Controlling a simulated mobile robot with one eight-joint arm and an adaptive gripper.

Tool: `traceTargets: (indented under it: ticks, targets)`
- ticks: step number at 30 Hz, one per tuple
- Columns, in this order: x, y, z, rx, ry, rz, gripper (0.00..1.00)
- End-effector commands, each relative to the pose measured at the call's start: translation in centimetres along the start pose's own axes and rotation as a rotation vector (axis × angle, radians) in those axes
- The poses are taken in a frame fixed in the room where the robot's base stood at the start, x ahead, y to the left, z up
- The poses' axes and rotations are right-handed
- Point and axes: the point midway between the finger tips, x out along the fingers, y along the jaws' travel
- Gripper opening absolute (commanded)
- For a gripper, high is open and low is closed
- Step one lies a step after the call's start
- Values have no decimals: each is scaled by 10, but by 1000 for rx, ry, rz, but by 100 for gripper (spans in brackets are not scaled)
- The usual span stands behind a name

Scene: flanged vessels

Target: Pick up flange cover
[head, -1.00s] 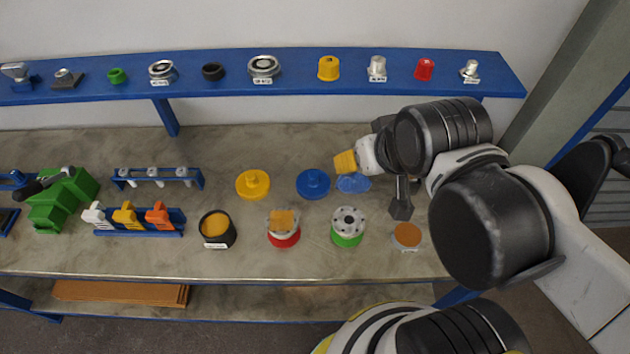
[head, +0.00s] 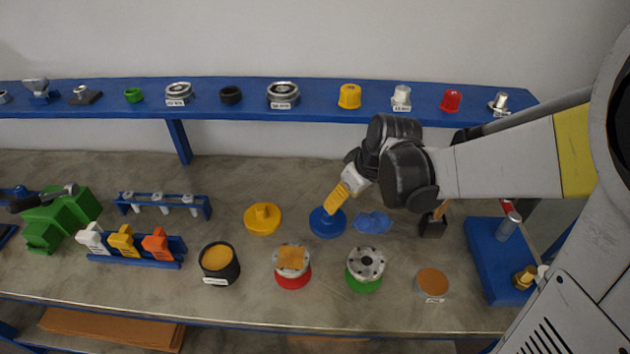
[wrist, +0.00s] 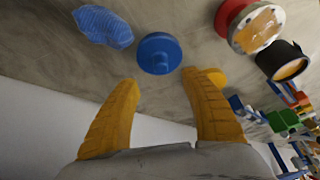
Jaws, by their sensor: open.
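Two flange covers, round discs with a central knob, lie on the workbench in the head view: a blue cover (head: 326,224) and a yellow cover (head: 263,218) to its left. My gripper (head: 336,202), with yellow fingers, is at the blue cover's back edge in the picture. In the wrist view my gripper (wrist: 160,82) is open and empty, and the blue cover (wrist: 159,53) lies just beyond the gap between the fingertips, knob facing me. Contact cannot be told. The yellow cover (wrist: 217,77) shows partly behind the right finger.
A red-based flanged vessel (head: 292,266), a green-based one (head: 365,268) and a black pot (head: 219,264) stand in front. A blue cloth (head: 372,222) lies right of the blue cover. A blue shelf (head: 210,104) of parts runs behind.

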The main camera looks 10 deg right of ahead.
Motion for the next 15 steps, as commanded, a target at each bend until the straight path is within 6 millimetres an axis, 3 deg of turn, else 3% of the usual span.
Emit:
traceTargets:
  ticks: [6, 15]
  targets:
    - [39, 0, 0, -1, -1, 0, 53]
    - [62, 0, -2, -1, -1, 1, 53]
